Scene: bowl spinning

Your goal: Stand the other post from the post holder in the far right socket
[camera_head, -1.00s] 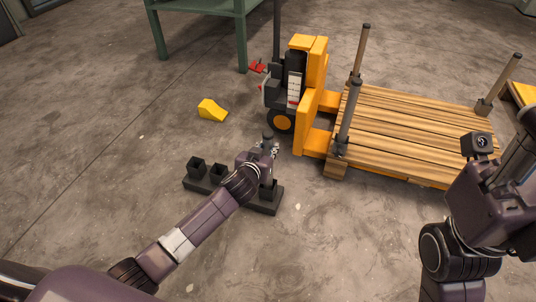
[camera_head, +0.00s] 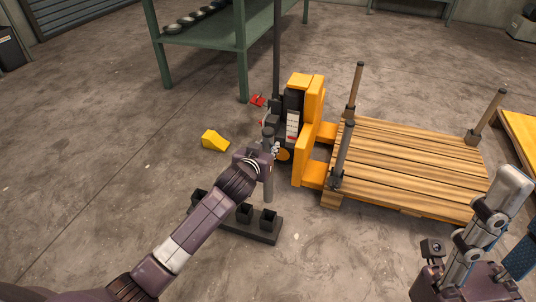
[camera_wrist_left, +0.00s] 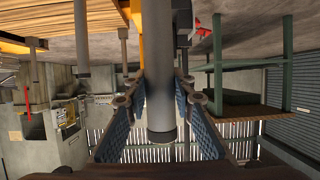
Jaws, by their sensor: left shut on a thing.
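My left gripper (camera_head: 266,150) is shut on a grey post (camera_head: 268,186), held upright with its lower end near the post holder (camera_head: 232,231). In the left wrist view the post (camera_wrist_left: 162,110) runs between the blue finger pads. The holder is a black bar with square sockets; two visible ones look empty, and my arm hides part of it. The wooden pallet (camera_head: 410,165) has a post at its far left corner (camera_head: 355,90), one at its near left corner (camera_head: 342,155), and one at its far right corner (camera_head: 487,115). My right gripper (camera_head: 515,222) is at the lower right, its fingers apart.
A yellow pallet jack (camera_head: 312,115) stands at the pallet's left end. A yellow wedge (camera_head: 214,140) lies on the floor. A green table (camera_head: 215,35) stands behind. A yellow object (camera_head: 520,130) lies at the right edge. Floor in front of the pallet is clear.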

